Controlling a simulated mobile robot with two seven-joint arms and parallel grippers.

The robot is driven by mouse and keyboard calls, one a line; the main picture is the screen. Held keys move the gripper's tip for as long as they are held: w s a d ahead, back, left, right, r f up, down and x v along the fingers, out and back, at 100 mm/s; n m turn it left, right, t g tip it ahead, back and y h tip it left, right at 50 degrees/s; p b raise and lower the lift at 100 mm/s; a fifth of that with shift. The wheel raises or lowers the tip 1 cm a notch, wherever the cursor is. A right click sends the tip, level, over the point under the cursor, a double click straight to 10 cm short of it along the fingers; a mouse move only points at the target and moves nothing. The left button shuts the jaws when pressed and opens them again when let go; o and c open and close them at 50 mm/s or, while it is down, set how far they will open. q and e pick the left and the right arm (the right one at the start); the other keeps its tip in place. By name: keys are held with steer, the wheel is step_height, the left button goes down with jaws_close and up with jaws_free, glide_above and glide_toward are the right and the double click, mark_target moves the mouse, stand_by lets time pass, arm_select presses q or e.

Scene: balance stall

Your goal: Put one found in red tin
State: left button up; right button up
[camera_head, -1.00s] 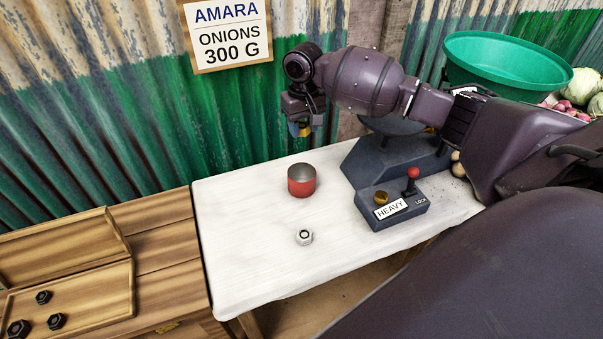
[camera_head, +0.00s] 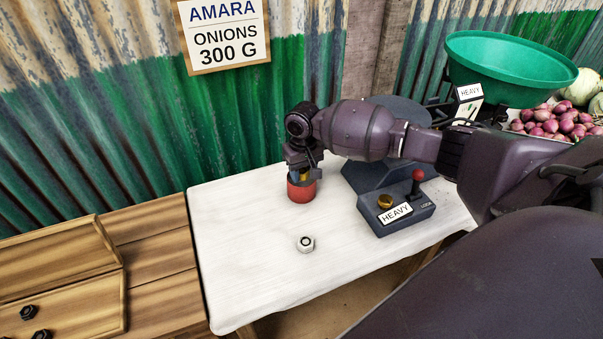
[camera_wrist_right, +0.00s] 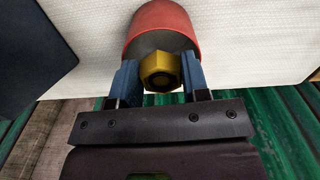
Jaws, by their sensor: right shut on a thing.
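The red tin (camera_head: 301,193) stands upright on the white cloth of the table. My right gripper (camera_head: 302,177) is at the tin's mouth, pointing down. In the right wrist view, its blue fingers (camera_wrist_right: 160,78) are shut on a yellow, brass-like hex nut (camera_wrist_right: 161,70), which is at the tin's opening. The tin (camera_wrist_right: 160,20) shows behind the nut there. I cannot tell how deep the nut sits inside the rim. A silver nut (camera_head: 306,244) lies on the cloth in front of the tin. My left gripper is not in view.
A dark scale with a HEAVY label (camera_head: 395,213) and a red-knobbed lever (camera_head: 417,176) stands right of the tin. A green bowl (camera_head: 515,68) and onions (camera_head: 550,123) are at the back right. A wooden tray (camera_head: 70,300) with dark nuts is at left. The cloth's front left is clear.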

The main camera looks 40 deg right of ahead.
steer(key=shift+f, duration=0.35)
steer(key=shift+r, duration=0.1)
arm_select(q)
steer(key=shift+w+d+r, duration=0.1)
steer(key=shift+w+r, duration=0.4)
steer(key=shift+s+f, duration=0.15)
arm_select(e)
steer(key=shift+s+f, duration=0.1)
steer(key=shift+f, duration=0.25)
